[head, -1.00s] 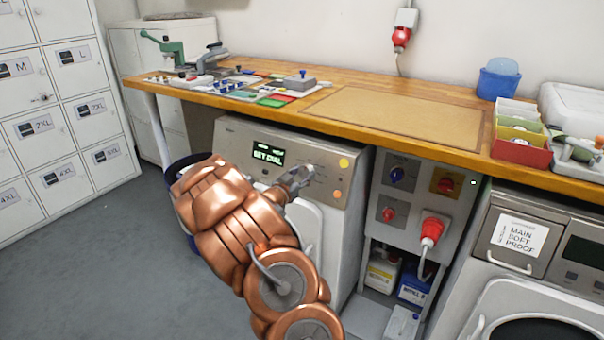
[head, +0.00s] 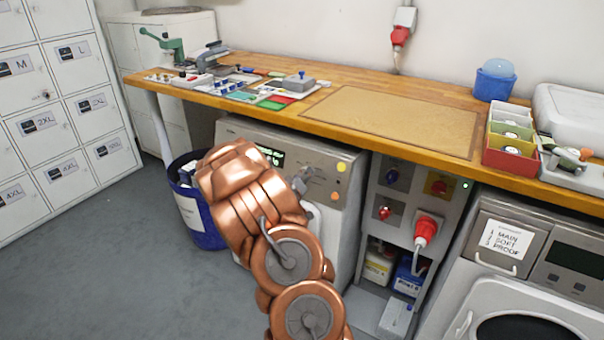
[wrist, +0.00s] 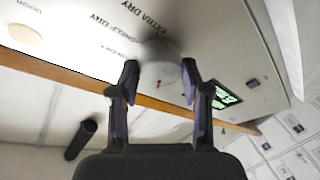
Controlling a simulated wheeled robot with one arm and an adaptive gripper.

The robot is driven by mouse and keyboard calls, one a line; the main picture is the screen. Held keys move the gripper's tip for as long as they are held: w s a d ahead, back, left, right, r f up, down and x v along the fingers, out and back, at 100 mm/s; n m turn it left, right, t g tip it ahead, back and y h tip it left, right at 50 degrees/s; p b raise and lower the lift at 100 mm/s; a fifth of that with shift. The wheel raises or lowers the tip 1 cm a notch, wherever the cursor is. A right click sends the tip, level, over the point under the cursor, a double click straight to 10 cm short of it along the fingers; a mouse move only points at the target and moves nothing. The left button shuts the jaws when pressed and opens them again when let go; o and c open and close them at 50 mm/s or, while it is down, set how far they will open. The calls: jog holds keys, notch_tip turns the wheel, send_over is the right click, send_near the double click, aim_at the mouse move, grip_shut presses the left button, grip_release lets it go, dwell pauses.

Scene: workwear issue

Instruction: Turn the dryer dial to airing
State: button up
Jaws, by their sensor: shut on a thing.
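The dryer (head: 345,185) stands under the wooden counter, with a grey control panel. Its round pale dial (wrist: 160,72) sits between the two fingers of my gripper (wrist: 160,76) in the wrist view, and the fingers are shut on its sides. A small red mark shows on the dial. Printed labels by the dial include EXTRA DRY and what looks like SHELF DRY; an airing label is not legible. The green-lit display (head: 272,156) is partly covered by my arm.
A yellow button (head: 341,167) and an orange one (head: 335,196) are right of the dial. A socket panel with a red plug (head: 426,229) stands right of the dryer. A blue bin (head: 208,240) is left of it. The counter (head: 270,122) overhangs the panel.

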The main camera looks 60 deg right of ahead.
jog(key=shift+r+n+y, duration=0.1)
jog(key=shift+n+y, duration=0.2)
jog(key=shift+n, duration=0.9)
jog(key=o, duration=1.1)
jog(key=shift+o, duration=0.2)
jog(key=v, duration=0.7)
jog(key=shift+s+a, duration=0.15)
jog(key=shift+a, duration=0.05)
